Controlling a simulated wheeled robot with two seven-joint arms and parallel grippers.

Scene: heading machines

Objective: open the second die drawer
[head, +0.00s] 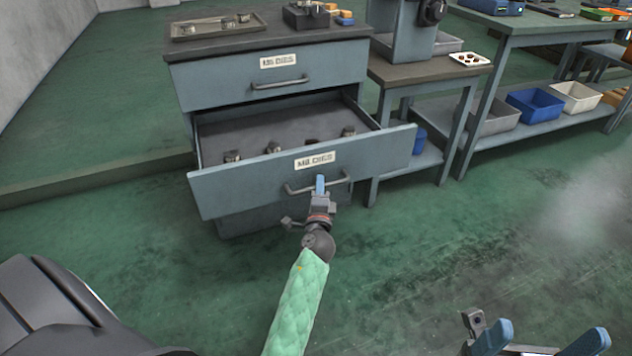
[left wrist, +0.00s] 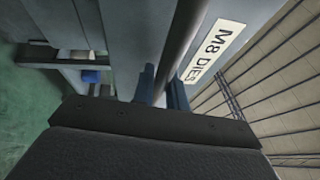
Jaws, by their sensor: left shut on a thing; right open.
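The second die drawer (head: 240,188), labelled M8 DIES, stands pulled out from the grey cabinet, with several small metal dies on its floor. Its bar handle (head: 298,190) runs across the front below the label. My left gripper (head: 320,186) is shut on this handle; the left wrist view shows the handle bar (left wrist: 180,45) passing between the fingers, beside the label (left wrist: 215,50). The top drawer (head: 215,84), with its own label, is shut above it. My right gripper (head: 540,343) is open and empty at the lower right, away from the cabinet.
On the cabinet top lie a tray (head: 185,37) of metal parts and a dark block (head: 305,17). To the right stand a small machine table (head: 420,70) and a workbench (head: 540,25) with bins (head: 535,105) on its lower shelf. The green floor in front is clear.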

